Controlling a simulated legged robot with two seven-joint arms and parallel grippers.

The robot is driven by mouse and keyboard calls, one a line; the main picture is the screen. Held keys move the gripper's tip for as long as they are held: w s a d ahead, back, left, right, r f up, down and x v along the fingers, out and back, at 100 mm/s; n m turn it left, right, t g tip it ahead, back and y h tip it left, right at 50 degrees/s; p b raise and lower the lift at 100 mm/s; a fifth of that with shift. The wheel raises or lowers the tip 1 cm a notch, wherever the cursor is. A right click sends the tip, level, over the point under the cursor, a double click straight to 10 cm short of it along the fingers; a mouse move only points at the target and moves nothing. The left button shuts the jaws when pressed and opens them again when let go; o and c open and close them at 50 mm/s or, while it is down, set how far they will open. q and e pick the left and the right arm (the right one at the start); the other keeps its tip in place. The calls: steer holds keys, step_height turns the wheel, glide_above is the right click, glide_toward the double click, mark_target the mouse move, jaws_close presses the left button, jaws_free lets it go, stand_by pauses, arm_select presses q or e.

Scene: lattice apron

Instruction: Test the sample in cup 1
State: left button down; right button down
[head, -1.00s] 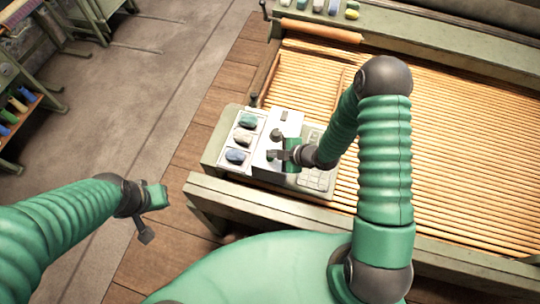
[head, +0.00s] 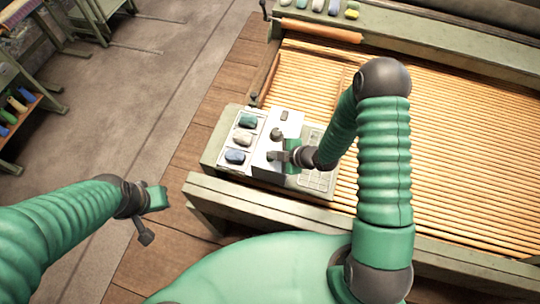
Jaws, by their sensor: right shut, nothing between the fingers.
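No cup number is readable. A white device (head: 291,125) with a dark round knob (head: 277,134) and a keypad (head: 318,180) stands right of the tray. My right gripper (head: 276,156) is shut and empty over the device, just in front of the knob; whether it touches is unclear. My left gripper (head: 151,217) is open and empty, left of the bench.
A slatted wooden bed (head: 440,150) fills the right side. A front rail (head: 300,211) runs between my body and the device. An orange roller (head: 321,31) lies at the back. The floor on the left is clear up to a rack (head: 22,125).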

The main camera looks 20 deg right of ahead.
steer(key=shift+r+p, duration=0.75)
steer(key=shift+r, duration=0.2)
step_height(320, 180, up, 5)
steer(key=p, duration=0.4)
stand_by(0.6)
